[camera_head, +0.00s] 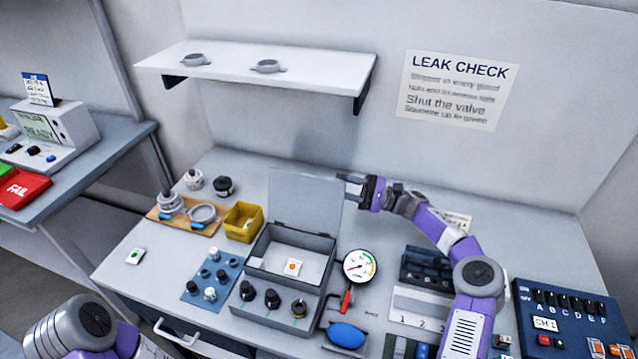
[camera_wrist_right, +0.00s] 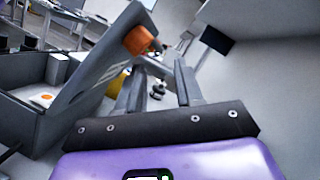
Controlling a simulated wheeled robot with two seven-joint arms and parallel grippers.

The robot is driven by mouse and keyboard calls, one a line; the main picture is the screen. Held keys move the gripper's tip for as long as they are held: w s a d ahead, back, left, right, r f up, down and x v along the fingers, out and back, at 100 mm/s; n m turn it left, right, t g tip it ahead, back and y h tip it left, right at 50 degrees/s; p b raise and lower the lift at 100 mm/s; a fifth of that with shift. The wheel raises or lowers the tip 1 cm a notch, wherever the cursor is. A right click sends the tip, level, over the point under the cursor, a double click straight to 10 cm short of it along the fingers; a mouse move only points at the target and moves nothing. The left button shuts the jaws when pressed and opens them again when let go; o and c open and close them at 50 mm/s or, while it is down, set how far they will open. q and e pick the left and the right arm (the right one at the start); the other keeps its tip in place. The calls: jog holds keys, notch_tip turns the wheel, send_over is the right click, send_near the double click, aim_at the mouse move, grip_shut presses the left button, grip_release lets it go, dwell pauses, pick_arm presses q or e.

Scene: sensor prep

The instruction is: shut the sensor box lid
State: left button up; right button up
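The grey sensor box (camera_head: 290,265) stands open on the table in the head view, with a small white card with an orange mark (camera_head: 292,267) inside. Its lid (camera_head: 305,203) stands up at the back of the box. In the right wrist view the lid (camera_wrist_right: 92,78) is tilted at the left, with an orange knob (camera_wrist_right: 138,40) on its edge. My right gripper (camera_head: 346,183) is at the lid's upper right edge. Its fingers (camera_wrist_right: 158,85) are apart and nothing shows held between them; contact with the lid is unclear. My left gripper is out of view.
A pressure gauge (camera_head: 359,267) and a blue bulb (camera_head: 346,335) are right of the box. A yellow bin (camera_head: 243,222) and a blue mat (camera_head: 199,290) are left of it. A shelf (camera_head: 255,70) hangs on the wall above. The table's back right is mostly clear.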

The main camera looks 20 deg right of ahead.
aim_at(323, 179)
jog(key=b+x, duration=0.1)
jog(key=x, duration=0.5)
jog(key=shift+a, duration=0.1)
jog(key=shift+c, duration=0.2)
jog(key=shift+r, duration=0.15)
grip_shut()
